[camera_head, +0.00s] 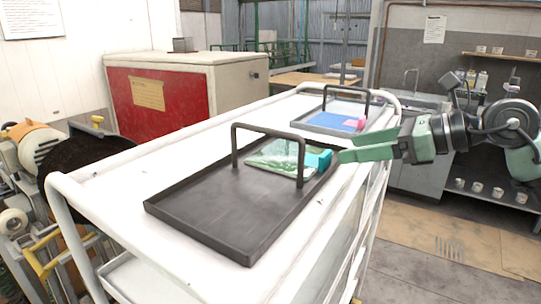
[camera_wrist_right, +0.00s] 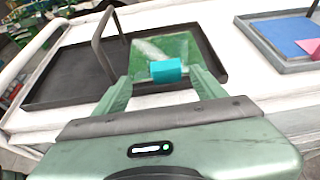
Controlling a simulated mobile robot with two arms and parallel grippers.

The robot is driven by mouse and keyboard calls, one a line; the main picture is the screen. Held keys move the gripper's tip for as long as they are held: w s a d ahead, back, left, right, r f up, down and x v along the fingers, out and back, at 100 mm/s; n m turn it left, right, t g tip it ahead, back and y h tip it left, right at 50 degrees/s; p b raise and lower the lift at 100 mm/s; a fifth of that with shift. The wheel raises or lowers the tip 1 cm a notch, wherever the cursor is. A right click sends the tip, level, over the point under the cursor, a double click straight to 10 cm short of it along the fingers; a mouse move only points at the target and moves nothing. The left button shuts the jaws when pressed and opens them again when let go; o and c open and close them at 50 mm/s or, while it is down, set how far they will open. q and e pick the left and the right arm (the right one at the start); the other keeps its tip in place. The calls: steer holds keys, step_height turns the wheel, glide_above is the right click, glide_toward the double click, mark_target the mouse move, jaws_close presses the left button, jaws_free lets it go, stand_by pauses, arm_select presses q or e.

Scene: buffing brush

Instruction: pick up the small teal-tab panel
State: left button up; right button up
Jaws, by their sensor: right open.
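The small panel is a green, glassy-looking plate (camera_head: 275,155) with a teal block-shaped tab (camera_head: 318,159) at its right edge. It lies at the far end of the near dark tray (camera_head: 215,205), by the tray's tall handle. My right gripper (camera_head: 343,150) comes in from the right, its fingertips close to the tab. In the right wrist view the gripper is open, and the teal tab (camera_wrist_right: 165,70) shows between its fingers, with the green plate (camera_wrist_right: 165,48) beyond. I cannot tell whether the fingers touch the tab. My left gripper is not in view.
Both trays stand on a white cart (camera_head: 130,200) with raised rails. A second handled tray behind holds a blue panel (camera_head: 335,120) with a pink tab (camera_head: 354,124). A red-sided cabinet (camera_head: 160,105) stands behind.

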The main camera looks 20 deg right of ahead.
mark_target(328, 155)
steer(key=shift+w+a+f+p, duration=0.15)
steer(key=shift+w+f+p, duration=0.2)
steer(key=shift+w+p, duration=0.15)
steer(key=shift+w+a+f+p, duration=0.1)
steer(key=shift+w+f+p, duration=0.2)
steer(key=shift+w+p, duration=0.2)
steer(key=p+x, duration=0.1)
steer(key=x, duration=0.3)
steer(key=shift+a+p, duration=0.1)
steer(key=shift+p, duration=0.3)
steer(key=shift+f, duration=0.25)
steer(key=c, duration=1.3)
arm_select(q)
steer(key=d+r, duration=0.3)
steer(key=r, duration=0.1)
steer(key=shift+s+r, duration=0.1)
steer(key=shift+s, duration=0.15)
arm_select(e)
steer(key=shift+c, duration=1)
steer(key=shift+r, duration=0.1)
